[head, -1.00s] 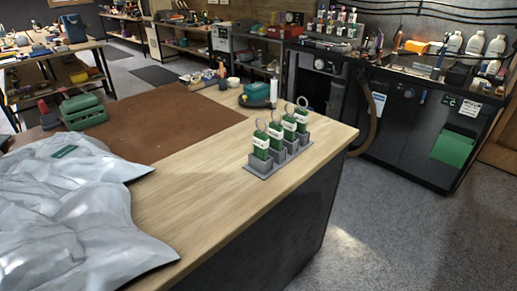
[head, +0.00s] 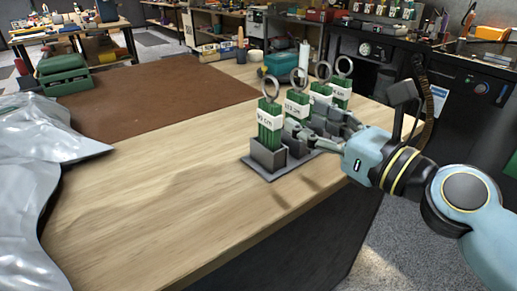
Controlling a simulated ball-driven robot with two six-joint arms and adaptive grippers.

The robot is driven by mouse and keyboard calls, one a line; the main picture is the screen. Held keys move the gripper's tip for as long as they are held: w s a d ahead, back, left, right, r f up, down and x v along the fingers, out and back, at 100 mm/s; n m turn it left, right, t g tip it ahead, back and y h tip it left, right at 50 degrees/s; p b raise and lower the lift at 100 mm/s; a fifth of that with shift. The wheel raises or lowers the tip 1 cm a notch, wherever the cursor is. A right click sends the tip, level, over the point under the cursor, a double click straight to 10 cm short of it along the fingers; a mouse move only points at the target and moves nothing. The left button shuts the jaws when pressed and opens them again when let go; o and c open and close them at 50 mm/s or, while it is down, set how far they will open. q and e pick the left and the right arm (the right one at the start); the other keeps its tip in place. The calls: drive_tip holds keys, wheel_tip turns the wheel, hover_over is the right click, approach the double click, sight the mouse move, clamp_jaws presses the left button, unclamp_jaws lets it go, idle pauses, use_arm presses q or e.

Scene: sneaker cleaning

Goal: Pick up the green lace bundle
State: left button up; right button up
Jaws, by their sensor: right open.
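Several green lace bundles with white length labels and grey rings on top stand upright in a grey slotted rack (head: 262,174) near the table's right edge. The nearest bundle (head: 269,133) has a label that seems to read 90 cm. Behind it stand a second bundle (head: 297,108) and others farther back, such as the far one (head: 341,92). My right gripper (head: 308,131) reaches in from the right with its fingers open at the rack, beside the bundles. Its fingers hide part of the rack's right side. I cannot tell whether they touch a bundle. My left gripper is out of view.
Crumpled silver-grey bags (head: 35,165) cover the table's left side. A brown mat (head: 160,105) and a green case (head: 63,75) lie farther back. A teal item (head: 283,66) stands behind the rack. The bare wood (head: 160,195) in front is clear.

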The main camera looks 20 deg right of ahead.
sight(279, 119)
drive_tip(key=w, duration=0.1)
drive_tip(key=w+a+f, duration=0.1)
drive_tip(key=w, duration=0.1)
drive_tip(key=w+a+f, duration=0.1)
drive_tip(key=shift+w, duration=0.4)
drive_tip(key=shift+w+a+b, duration=0.15)
drive_tip(key=shift+w+b, duration=0.2)
drive_tip(key=shift+w, duration=0.15)
drive_tip(key=x, duration=0.3)
drive_tip(key=shift+w+f, duration=0.4)
drive_tip(key=shift+w+a, duration=0.2)
drive_tip(key=shift+w, duration=0.1)
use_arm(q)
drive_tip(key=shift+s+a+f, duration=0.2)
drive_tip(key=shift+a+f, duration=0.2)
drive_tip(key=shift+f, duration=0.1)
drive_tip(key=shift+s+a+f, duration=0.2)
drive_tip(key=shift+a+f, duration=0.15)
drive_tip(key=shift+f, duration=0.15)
use_arm(e)
drive_tip(key=shift+c, duration=0.4)
clamp_jaws()
